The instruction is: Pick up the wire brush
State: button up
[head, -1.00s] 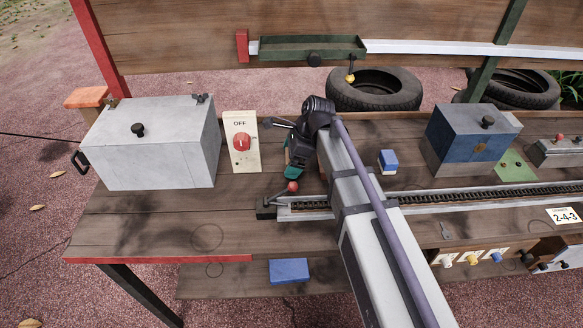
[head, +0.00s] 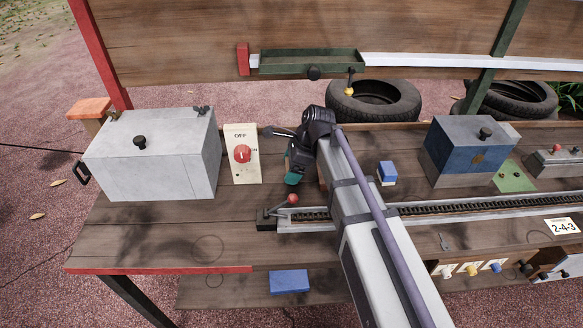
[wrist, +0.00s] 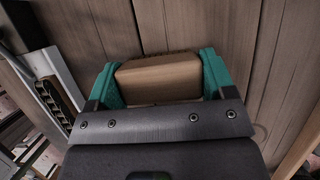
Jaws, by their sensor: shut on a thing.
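The wire brush shows in the wrist view as a plain tan wooden block (wrist: 158,80) between my two teal fingers. My gripper (wrist: 162,72) is shut on it, with one finger against each end. In the head view my gripper (head: 293,180) is over the bench, right of the OFF switch panel and behind the red-knobbed lever. The brush is mostly hidden there by my wrist and arm. I cannot tell how far it is above the planks.
A grey lidded box (head: 152,160) and the switch panel (head: 243,167) stand to the left. A small blue-and-white block (head: 387,173) and a blue-grey box (head: 466,155) stand to the right. A chain rail (head: 440,209) with a red-knobbed lever (head: 293,199) runs in front.

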notch_tip(320, 180, up, 7)
jog(key=p, duration=0.6)
jog(key=shift+d+r, duration=0.1)
jog(key=shift+r, duration=0.05)
jog(key=w+d+f, duration=0.1)
jog(key=d, duration=1.7)
jog(key=shift+b, duration=0.3)
